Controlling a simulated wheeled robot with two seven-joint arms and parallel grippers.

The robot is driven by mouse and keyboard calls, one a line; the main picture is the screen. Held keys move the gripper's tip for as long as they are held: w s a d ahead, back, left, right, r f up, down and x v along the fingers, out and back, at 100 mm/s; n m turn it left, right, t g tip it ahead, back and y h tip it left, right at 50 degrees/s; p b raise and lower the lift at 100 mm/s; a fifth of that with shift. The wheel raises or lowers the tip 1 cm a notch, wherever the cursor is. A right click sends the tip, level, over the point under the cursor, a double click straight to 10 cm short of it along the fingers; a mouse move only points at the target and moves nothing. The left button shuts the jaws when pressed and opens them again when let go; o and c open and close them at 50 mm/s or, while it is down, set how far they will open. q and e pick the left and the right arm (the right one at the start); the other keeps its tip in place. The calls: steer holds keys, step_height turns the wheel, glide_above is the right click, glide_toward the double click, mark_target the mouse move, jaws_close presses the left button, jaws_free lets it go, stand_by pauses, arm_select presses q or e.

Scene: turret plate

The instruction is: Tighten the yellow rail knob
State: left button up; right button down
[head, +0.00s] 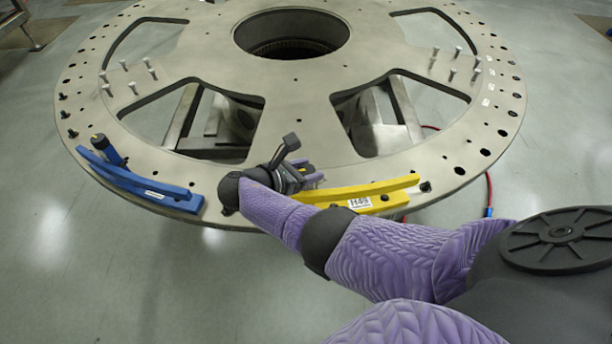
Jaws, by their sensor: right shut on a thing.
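The yellow rail (385,190) lies along the near edge of the round metal turret plate (300,110), with a white label on its front face. My right gripper (312,178) is at the left end of this rail, its fingers shut at the spot where the knob would sit. The yellow rail knob is hidden by the gripper and wrist, so its seating cannot be seen. My right arm, in a purple sleeve, comes in from the lower right and covers part of the rail's left end. My left gripper is not in view.
A blue rail (145,190) with its own blue, dark-topped knob (106,149) sits on the plate's left edge. Upright bolts (453,75) stand on the plate at both sides. A red hose (489,190) hangs below the right edge. The floor in front is clear.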

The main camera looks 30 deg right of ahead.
steer(key=shift+m+g+b, duration=0.8)
steer(key=shift+g+b, duration=0.05)
steer(key=shift+g, duration=0.05)
steer(key=shift+c, duration=0.7)
jaws_free()
